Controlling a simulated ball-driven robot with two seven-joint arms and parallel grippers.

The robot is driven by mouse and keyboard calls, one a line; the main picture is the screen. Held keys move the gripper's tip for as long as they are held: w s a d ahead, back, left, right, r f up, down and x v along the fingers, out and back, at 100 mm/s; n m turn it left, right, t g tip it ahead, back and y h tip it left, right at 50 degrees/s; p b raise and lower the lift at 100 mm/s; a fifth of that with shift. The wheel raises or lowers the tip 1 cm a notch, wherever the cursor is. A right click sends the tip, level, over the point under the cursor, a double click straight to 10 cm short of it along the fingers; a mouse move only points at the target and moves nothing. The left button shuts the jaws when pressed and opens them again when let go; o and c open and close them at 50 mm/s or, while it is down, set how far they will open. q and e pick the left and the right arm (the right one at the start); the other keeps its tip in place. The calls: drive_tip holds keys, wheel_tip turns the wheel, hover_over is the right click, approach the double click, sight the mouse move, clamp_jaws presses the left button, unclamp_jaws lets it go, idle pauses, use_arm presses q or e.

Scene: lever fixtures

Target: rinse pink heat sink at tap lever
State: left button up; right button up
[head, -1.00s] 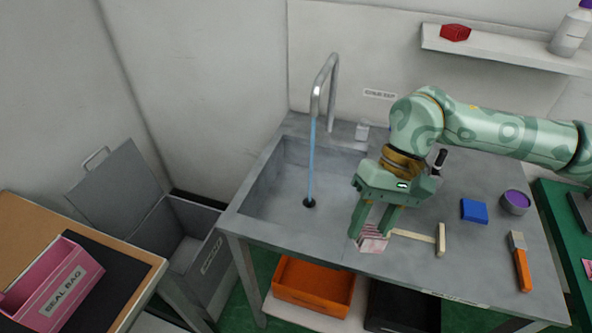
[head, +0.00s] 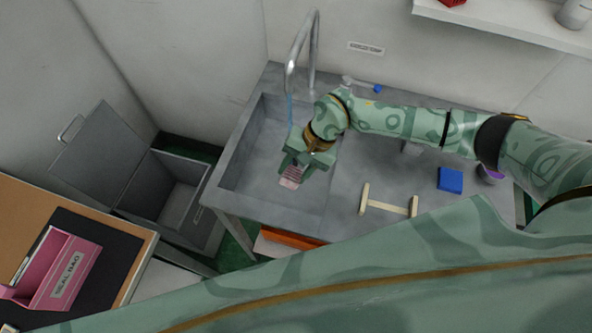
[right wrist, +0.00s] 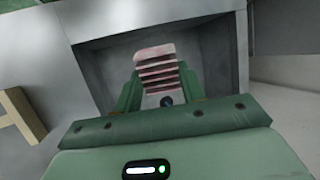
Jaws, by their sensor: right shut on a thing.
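The pink heat sink (head: 291,178), striped with fins, is held in my right gripper (head: 295,170) over the grey sink basin (head: 243,180). It also shows between the fingers in the right wrist view (right wrist: 158,72), with the drain (right wrist: 167,101) beyond. The curved metal tap (head: 291,62) stands at the back of the basin. A thin blue water stream (head: 290,108) falls from it behind my gripper; whether it touches the heat sink is hidden. The tap lever (head: 360,83), with a blue knob (head: 378,88), lies behind my arm. My left gripper is not in view.
A wooden rest (head: 388,207), a blue block (head: 450,179) and a partly hidden purple-topped pot (head: 490,175) are on the counter. A pink seal bag box (head: 68,268) and an open grey bin (head: 178,195) stand left. A large green part of mine covers the foreground.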

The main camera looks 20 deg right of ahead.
drive_tip(key=w+d+f+b, duration=0.1)
drive_tip(key=w+b, duration=0.4)
drive_tip(key=w, duration=0.1)
drive_tip(key=w+d+f+b, duration=0.1)
drive_tip(key=w+d+b, duration=0.1)
drive_tip(key=w+b, duration=0.3)
drive_tip(key=shift+w+f+b, duration=0.25)
drive_tip(key=shift+w+b, duration=0.05)
drive_tip(key=shift+w, duration=0.1)
drive_tip(key=shift+d, duration=0.2)
drive_tip(key=shift+s+d, duration=0.15)
drive_tip(key=shift+d, duration=0.3)
drive_tip(key=shift+a, duration=0.2)
drive_tip(key=shift+a+b, duration=0.35)
drive_tip(key=shift+a, duration=0.05)
drive_tip(key=shift+d, duration=0.15)
